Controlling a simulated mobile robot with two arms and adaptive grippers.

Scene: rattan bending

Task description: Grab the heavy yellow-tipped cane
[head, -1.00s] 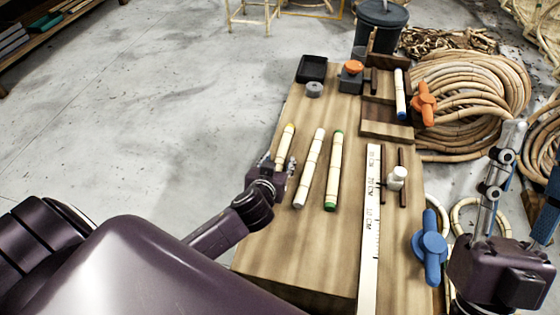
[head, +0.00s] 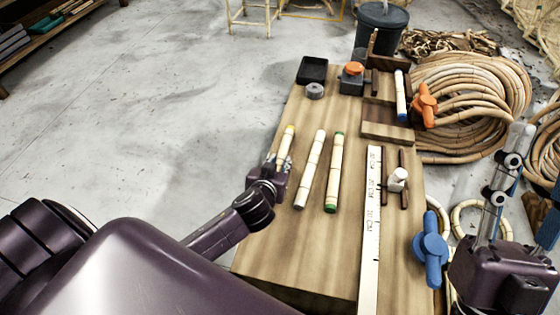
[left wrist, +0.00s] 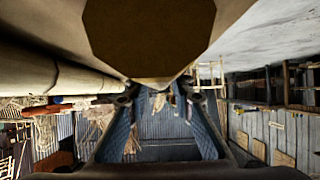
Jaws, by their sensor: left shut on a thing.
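The yellow-tipped cane (head: 285,146) is pale and short, near the left edge of the wooden bench (head: 300,245). My left gripper (head: 277,168) is shut on its near part; the yellow end points away from me. The hold hides the near end, and I cannot tell whether the cane is clear of the bench. In the left wrist view a cane's blunt end (left wrist: 150,38) looms large above the fingers (left wrist: 160,125).
A grey-tipped cane (head: 311,170) and a green-tipped cane (head: 334,172) lie just right of the held cane. A ruler strip (head: 370,235) runs along the bench. A blue-tipped cane (head: 401,95), a black tray (head: 312,70) and a grey ring (head: 315,91) are farther back.

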